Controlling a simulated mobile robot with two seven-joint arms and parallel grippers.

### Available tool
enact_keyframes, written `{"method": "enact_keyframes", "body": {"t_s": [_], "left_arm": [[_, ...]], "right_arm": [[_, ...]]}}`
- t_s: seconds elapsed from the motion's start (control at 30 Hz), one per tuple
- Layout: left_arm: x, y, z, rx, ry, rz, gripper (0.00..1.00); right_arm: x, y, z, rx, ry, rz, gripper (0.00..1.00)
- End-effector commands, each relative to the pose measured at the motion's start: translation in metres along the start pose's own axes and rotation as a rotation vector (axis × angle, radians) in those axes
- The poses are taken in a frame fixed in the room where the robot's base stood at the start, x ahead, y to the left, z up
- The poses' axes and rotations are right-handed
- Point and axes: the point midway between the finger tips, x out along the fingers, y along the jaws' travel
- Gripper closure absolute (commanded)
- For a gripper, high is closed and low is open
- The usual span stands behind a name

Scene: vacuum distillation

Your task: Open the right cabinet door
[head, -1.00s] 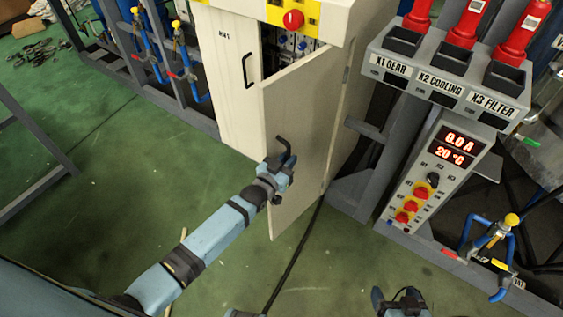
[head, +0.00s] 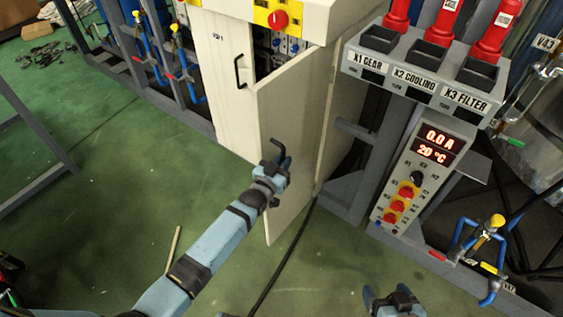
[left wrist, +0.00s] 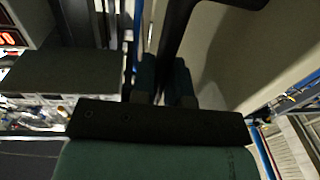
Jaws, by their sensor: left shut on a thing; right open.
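The cream cabinet (head: 222,85) stands at upper centre in the head view. Its right door (head: 290,115) is partly open and swung out toward me, showing panel parts inside. My left gripper (head: 277,168) is shut on the right door's dark handle (head: 281,149). In the left wrist view the left fingers (left wrist: 164,82) are close together at the dark handle (left wrist: 178,28), beside the pale door panel (left wrist: 235,50). The exact grip is partly hidden. My right gripper (head: 394,299) is open and empty, low at the bottom of the head view, apart from the door.
The cabinet's left door, with its own handle (head: 239,72), is shut. A grey control stand (head: 425,165) with displays and red knobs is right of the open door. Blue piping (head: 480,245) is at far right. A cable (head: 290,262) crosses the green floor, which is mostly free at left.

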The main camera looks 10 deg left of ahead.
Motion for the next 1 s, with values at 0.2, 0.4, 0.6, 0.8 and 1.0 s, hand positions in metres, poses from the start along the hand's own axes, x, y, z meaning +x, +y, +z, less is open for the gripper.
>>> {"method": "enact_keyframes", "body": {"t_s": [0.2,0.4,0.6,0.8,1.0], "left_arm": [[0.0,0.0,-0.001,0.003,0.001,0.0,1.0],[0.0,0.0,-0.001,0.003,0.001,0.0,0.67],[0.0,0.0,0.0,0.002,0.001,0.0,0.61],[-0.006,0.0,0.0,0.001,0.0,0.0,0.61],[-0.041,0.0,0.001,0.002,-0.002,0.0,0.61]], "right_arm": [[0.0,-0.001,0.001,0.0,-0.001,-0.001,0.21],[-0.001,-0.001,0.002,0.0,-0.004,-0.002,0.21],[0.0,-0.001,0.004,0.001,-0.007,-0.002,0.21],[-0.001,-0.001,0.003,0.001,-0.007,-0.002,0.21],[-0.002,-0.001,0.001,0.002,-0.008,-0.001,0.21]]}}
